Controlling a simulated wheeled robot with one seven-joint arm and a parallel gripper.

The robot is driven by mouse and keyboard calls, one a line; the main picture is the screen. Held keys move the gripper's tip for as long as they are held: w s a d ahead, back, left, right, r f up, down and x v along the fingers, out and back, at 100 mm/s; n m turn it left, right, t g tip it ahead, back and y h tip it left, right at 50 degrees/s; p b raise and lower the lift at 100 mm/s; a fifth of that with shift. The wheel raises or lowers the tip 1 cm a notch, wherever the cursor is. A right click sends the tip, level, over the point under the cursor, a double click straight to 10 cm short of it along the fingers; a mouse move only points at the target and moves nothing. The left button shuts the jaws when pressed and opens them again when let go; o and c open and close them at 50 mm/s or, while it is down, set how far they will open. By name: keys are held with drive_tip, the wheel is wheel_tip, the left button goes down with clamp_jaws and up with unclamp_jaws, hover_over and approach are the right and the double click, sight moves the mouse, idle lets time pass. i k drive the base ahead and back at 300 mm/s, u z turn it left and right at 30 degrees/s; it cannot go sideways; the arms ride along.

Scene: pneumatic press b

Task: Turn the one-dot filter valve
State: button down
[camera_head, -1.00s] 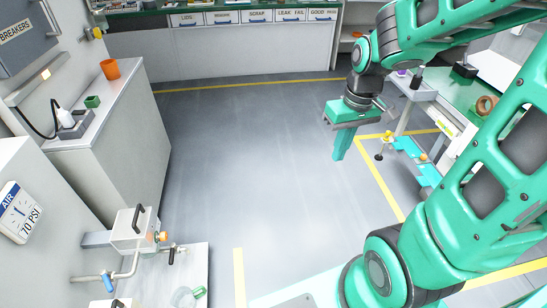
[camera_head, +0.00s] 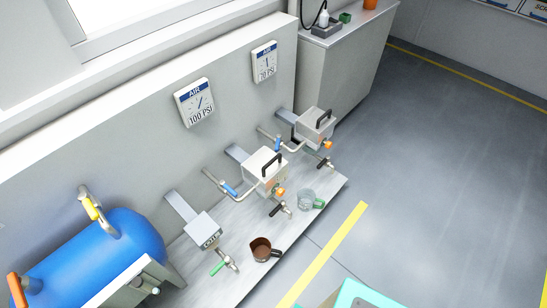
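A filter box (camera_head: 264,174) with a black top handle is mounted on the wall in the middle. A second, similar filter box (camera_head: 314,127) sits further right. Each has an orange knob, a blue-handled pipe valve beside it and a black-handled valve below: the middle one (camera_head: 281,208) and the right one (camera_head: 325,162). A small labelled grey block (camera_head: 203,233) at left has a green-handled valve (camera_head: 223,265) below it. The dot marks are too small to tell, so I cannot say which valve has one dot. My gripper is out of view.
A blue tank (camera_head: 95,262) with a yellow-handled valve stands at left. A brown-filled cup (camera_head: 263,248) and a clear cup (camera_head: 307,200) with a green handle stand on the light shelf (camera_head: 228,284). Two gauges hang above. Open grey floor lies to the right.

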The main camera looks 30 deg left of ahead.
sight(278, 136)
drive_tip(key=k, duration=0.7)
drive_tip(key=z, duration=0.25)
drive_tip(key=i, duration=1.95)
drive_tip(key=u, duration=1.1)
drive_tip(key=i, duration=0.3)
drive_tip(key=u, duration=0.05)
